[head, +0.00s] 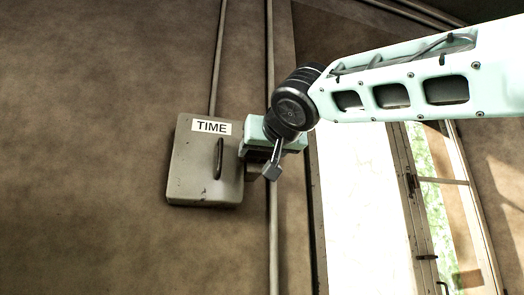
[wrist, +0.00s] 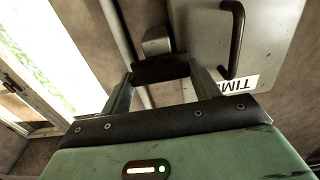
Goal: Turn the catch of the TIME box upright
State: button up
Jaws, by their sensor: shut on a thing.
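The TIME box (head: 190,170) is a grey wall box with a white TIME label (head: 211,127) and a dark upright handle (head: 219,158) on its door. My gripper (head: 262,168) is at the box's right edge in the head view and covers most of that edge. In the wrist view the box (wrist: 275,30) appears upside down. There, my gripper's fingers are shut on a dark bar (wrist: 160,71), which appears to be the catch, with a grey block (wrist: 157,40) just beyond it. The catch is mostly hidden in the head view, and its exact angle cannot be told.
A vertical pipe (head: 272,230) runs down the wall just right of the box, behind my gripper. Another thin pipe (head: 218,60) rises from the box's top. A bright window (head: 440,190) is at the right. The wall left of the box is clear.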

jog(key=n+b, duration=0.1)
jog(key=n, duration=0.2)
jog(key=shift+f+n, duration=0.1)
jog(key=shift+n, duration=0.3)
jog(key=n, duration=1)
jog(key=shift+a, duration=0.1)
jog(key=shift+n+p, duration=0.4)
jog(key=shift+n, duration=1.7)
jog(key=shift+f, duration=0.1)
jog(key=o, duration=1)
jog(key=shift+s, duration=0.15)
